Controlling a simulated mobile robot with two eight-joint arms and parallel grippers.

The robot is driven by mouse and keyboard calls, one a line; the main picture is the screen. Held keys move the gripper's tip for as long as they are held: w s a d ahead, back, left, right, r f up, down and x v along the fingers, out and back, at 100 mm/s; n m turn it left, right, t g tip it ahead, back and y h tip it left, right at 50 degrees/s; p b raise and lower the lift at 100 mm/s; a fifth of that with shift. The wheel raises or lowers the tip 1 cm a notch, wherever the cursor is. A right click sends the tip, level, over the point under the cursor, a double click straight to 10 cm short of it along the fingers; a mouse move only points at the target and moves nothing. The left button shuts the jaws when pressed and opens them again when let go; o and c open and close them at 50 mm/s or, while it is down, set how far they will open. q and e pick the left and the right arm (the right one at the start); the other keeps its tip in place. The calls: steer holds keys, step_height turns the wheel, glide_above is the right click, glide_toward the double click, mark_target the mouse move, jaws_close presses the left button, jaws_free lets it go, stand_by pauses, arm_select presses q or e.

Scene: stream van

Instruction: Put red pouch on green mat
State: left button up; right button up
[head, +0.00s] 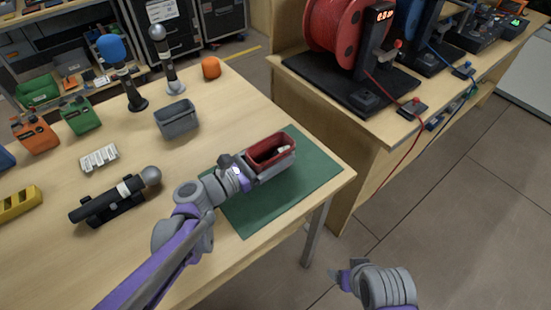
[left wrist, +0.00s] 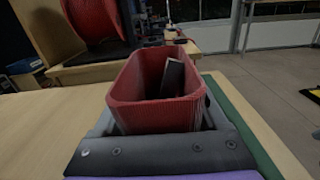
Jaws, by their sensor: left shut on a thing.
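The red pouch (head: 270,147) is an open-topped red container with a small item inside. It is at the green mat (head: 310,180), over its upper part in the head view. My left gripper (head: 262,165) is shut on the red pouch. In the left wrist view the red pouch (left wrist: 155,95) sits upright between the jaws, with a dark flat item inside, and a strip of the green mat (left wrist: 240,125) shows to its right. I cannot tell whether the pouch's underside touches the mat. My right gripper (head: 342,277) is off the table at the lower right; its fingers are small and unclear.
A grey pouch (head: 177,120) stands behind and left of the mat. An orange foam ball (head: 211,68), upright microphones (head: 122,72) and a lying microphone (head: 112,200) are on the table. A second bench with a red cable reel (head: 333,28) stands at the right. The mat's front part is clear.

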arm_select(q)
steer(key=shift+f, duration=0.95)
steer(key=shift+f+b, duration=0.25)
steer(key=shift+b, duration=0.05)
steer(key=o, duration=1.3)
steer(key=shift+r, duration=0.1)
steer(key=shift+r, duration=0.1)
steer(key=shift+s+a+r, duration=0.1)
steer(key=shift+a, duration=0.15)
steer(key=p+v, duration=0.1)
steer(key=v, duration=1)
steer(key=shift+s+a, duration=0.2)
